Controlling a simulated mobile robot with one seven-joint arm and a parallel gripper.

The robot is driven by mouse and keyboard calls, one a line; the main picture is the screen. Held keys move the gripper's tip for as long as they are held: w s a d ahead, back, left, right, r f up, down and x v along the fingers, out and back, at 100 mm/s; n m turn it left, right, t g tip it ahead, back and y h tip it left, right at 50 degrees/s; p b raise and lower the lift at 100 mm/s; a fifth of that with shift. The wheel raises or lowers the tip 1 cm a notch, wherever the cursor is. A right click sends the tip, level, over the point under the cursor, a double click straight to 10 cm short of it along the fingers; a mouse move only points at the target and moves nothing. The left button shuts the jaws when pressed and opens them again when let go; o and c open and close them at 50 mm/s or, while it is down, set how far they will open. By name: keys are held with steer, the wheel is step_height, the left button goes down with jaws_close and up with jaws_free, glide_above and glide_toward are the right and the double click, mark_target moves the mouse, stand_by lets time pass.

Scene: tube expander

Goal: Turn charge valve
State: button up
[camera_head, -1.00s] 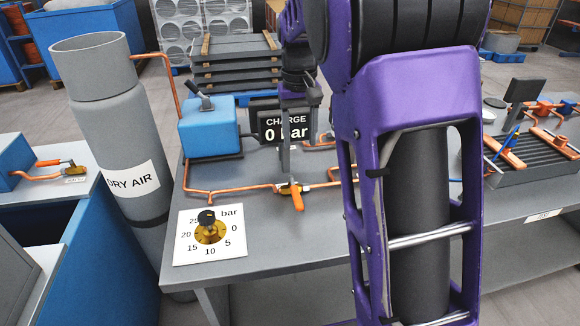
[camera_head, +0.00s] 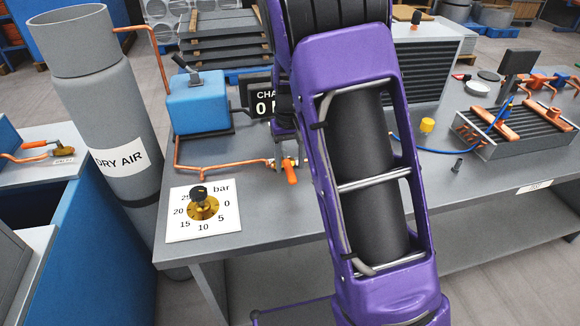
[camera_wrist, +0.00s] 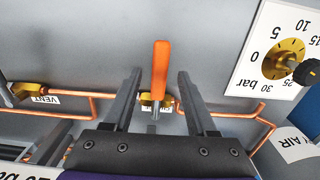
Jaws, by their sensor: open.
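The charge valve is a brass fitting with an orange lever handle (camera_head: 290,172) on the copper pipe at the table's front. In the wrist view the handle (camera_wrist: 160,68) stands upright in the picture, and its brass body (camera_wrist: 147,98) shows below it. My gripper (camera_wrist: 160,73) is open, with one dark finger on each side of the handle. Clear gaps show on both sides, so neither finger touches it. In the head view my purple arm hides most of the gripper and part of the charge display (camera_head: 262,98).
The vent valve (camera_wrist: 27,90) is at the wrist view's left. A blue box (camera_head: 198,103) and grey dry-air cylinder (camera_head: 100,120) stand left.

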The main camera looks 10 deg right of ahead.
steer(key=shift+f, duration=0.8)
jaws_close()
stand_by(0.9)
